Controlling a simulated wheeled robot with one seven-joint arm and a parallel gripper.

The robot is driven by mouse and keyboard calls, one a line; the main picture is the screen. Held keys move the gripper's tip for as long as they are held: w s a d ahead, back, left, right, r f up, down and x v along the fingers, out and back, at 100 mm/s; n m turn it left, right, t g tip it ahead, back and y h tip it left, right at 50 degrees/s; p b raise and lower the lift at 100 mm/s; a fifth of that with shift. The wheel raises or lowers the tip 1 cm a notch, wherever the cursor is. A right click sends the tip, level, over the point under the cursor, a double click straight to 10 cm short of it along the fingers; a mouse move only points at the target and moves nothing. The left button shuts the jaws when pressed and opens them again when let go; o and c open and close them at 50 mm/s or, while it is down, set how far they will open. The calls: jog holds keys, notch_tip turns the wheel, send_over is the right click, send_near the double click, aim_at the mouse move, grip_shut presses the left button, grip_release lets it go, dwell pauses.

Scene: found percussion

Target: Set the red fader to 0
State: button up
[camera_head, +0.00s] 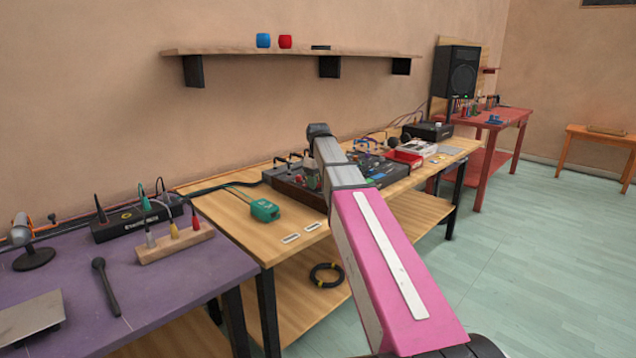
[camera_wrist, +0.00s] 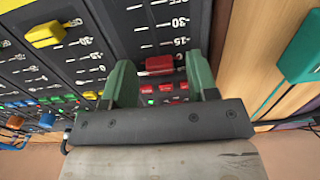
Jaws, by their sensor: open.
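The red fader (camera_wrist: 158,66) is a small red cap on a dark panel in the wrist view. It sits just below the -15 mark in the picture, with the -30 and OFF marks above it. My gripper (camera_wrist: 159,60) is open, with one green finger on each side of the red fader. A gap shows on both sides of the cap.
In the wrist view a yellow fader (camera_wrist: 46,33) and a blue fader (camera_wrist: 47,119) are to the left. A teal box (camera_wrist: 303,52) lies right of the panel. Several small red buttons (camera_wrist: 167,88) are near my gripper. Cables and other gear crowd the table (camera_head: 226,207).

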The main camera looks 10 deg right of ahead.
notch_tip(320, 180, up, 11)
jog(key=shift+f, duration=0.15)
dwell(0.5)
